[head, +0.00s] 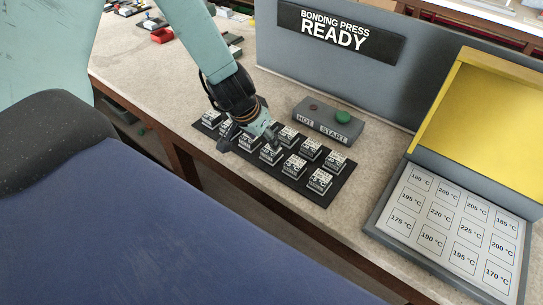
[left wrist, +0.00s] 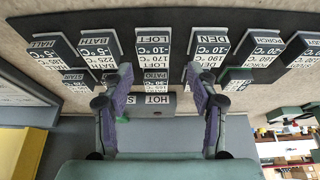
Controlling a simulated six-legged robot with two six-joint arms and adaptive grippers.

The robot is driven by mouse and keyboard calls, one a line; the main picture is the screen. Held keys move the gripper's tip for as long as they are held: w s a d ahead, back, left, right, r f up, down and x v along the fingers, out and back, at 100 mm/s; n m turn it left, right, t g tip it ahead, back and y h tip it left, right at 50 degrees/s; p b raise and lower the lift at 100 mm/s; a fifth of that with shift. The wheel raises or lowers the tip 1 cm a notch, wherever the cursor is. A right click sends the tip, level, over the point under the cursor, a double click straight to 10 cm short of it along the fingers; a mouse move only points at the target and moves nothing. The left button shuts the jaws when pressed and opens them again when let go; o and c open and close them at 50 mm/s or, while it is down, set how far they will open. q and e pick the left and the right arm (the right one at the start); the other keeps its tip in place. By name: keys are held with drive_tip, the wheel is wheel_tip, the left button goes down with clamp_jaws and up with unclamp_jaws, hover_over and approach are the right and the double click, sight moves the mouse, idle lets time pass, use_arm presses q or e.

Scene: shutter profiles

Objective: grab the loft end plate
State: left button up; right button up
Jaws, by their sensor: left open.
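The loft end plate is the light block labelled LOFT with -10 °C, at the middle of the far row in the left wrist view (left wrist: 153,42). In the head view it seems to be a block in the front row (head: 269,154). It stands on a dark mat (head: 308,193). My left gripper (head: 250,136) is open and empty above the blocks. In the left wrist view its two fingertips (left wrist: 158,72) stand apart to either side of the loft plate's column, short of the plate. I see no contact. My right gripper is not in view.
Similar labelled blocks stand close on both sides: BATH (left wrist: 100,45) and DEN (left wrist: 208,45). Another row stands behind. A grey HOT START box (head: 328,122) is behind the mat. The bonding press (head: 400,90) and a temperature tray (head: 375,215) flank the right side.

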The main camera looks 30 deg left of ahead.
sight(270, 150)
use_arm(q)
drive_tip(key=shift+w+d+f+b, duration=0.25)
drive_tip(key=shift+d+f+b, duration=0.15)
drive_tip(key=shift+d+f, duration=0.15)
drive_tip(key=shift+f, duration=0.25)
drive_tip(key=b+x, duration=0.4)
drive_tip(key=shift+s+f, duration=0.15)
drive_tip(key=shift+f, duration=0.05)
drive_tip(key=shift+d, duration=0.1)
drive_tip(key=shift+a, duration=0.25)
drive_tip(key=shift+c, duration=0.2)
drive_tip(key=shift+a, duration=0.1)
drive_tip(key=shift+c, duration=0.7)
drive_tip(key=shift+d, duration=0.3)
drive_tip(key=c, duration=0.6)
drive_tip(key=shift+a, duration=0.2)
drive_tip(key=shift+c, duration=0.8)
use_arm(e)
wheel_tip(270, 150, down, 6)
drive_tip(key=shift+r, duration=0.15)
